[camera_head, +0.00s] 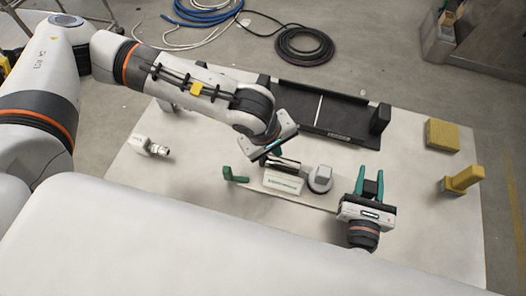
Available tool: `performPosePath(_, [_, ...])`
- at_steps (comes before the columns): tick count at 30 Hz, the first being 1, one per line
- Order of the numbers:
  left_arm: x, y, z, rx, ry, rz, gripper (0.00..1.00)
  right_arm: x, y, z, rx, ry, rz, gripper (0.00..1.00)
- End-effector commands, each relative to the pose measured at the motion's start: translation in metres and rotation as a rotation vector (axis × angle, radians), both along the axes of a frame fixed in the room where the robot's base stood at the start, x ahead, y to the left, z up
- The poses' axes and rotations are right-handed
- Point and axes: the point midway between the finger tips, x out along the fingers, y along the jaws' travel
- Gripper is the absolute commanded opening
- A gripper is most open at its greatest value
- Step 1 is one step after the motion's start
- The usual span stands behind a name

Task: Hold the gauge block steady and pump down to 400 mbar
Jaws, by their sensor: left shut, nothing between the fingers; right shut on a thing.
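A white block with a printed label (283,183), which looks like the gauge block, sits on the pale board near the middle. A shiny metal cylinder (289,164) lies along its far side. A round grey-white fitting (320,179) stands just right of it, and a green bent handle (234,176) just left. My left gripper (272,154) points down just beyond the cylinder; its fingers are shut and empty, and I cannot tell whether they touch anything. My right gripper (370,184) is right of the fitting, apart from the block. Its green fingers are shut on a small dark thing, too small to identify.
A black tray (325,109) with dark uprights lies at the back of the board. A yellow block (442,135) and a yellow bracket (462,178) stand at the right. A white fitting (149,147) lies at the left. Blue and black hoses (304,45) lie coiled on the floor.

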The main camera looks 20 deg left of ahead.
Motion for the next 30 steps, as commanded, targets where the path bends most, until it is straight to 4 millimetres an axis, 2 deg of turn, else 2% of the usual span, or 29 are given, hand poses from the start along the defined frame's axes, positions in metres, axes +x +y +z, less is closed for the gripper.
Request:
performPosePath(1, [-0.001,0.000,-0.006,0.001,0.002,0.001,0.00,-0.002,0.001,-0.005,-0.001,0.011,0.004,0.00])
performPosePath(7, [0.000,0.000,-0.017,0.001,0.001,0.000,0.00,-0.002,0.001,-0.005,-0.001,0.011,0.004,0.00])
performPosePath(30, [0.000,0.000,-0.017,0.000,0.000,-0.001,0.00,-0.002,0.001,-0.005,-0.001,0.011,0.004,0.00])
